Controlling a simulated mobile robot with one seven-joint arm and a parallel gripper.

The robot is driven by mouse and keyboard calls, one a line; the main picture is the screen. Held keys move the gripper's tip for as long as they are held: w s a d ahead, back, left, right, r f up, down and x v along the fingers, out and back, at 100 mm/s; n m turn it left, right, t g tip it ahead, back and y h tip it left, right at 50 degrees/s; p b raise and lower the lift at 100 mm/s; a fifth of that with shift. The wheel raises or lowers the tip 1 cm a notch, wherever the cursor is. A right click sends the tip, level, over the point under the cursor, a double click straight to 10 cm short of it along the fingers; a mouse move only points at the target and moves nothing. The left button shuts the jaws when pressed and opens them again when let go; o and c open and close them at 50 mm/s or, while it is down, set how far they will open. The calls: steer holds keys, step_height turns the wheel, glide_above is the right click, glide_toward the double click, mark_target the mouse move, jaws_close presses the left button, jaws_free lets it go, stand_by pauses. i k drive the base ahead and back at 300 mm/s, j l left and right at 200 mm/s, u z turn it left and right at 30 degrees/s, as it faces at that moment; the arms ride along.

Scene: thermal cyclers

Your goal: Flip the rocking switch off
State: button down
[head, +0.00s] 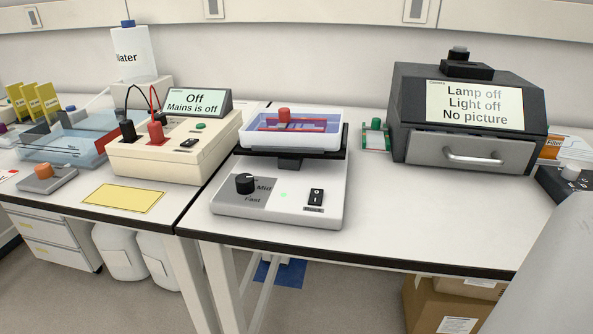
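The rocker (222,208) is a white box near the front edge of the right-hand bench. Its black rocking switch (316,197), marked with I and O, is on the front right of its top face. I cannot tell from its small size which side is pressed. A faint green light (284,195) shows left of the switch. A black dial (244,184) is further left, by the words Mid and Fast. Above, a dark platform (335,152) bears a clear tray (250,138) with purple-blue contents and a red knob. My gripper is not in view.
A cream power supply (150,163) reading "Off, Mains is off" stands left, with red and black leads. A dark imaging box (420,90) stands behind right. The bench (420,215) is clear right of the rocker. A grey part of mine fills the lower right corner.

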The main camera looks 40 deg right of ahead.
mark_target(316, 196)
steer(key=k+j+z, duration=0.1)
steer(key=z, duration=0.25)
steer(key=k+z, duration=0.2)
steer(key=z, duration=0.15)
steer(key=k+z, duration=0.15)
steer(key=z, duration=0.2)
steer(key=i, duration=0.5)
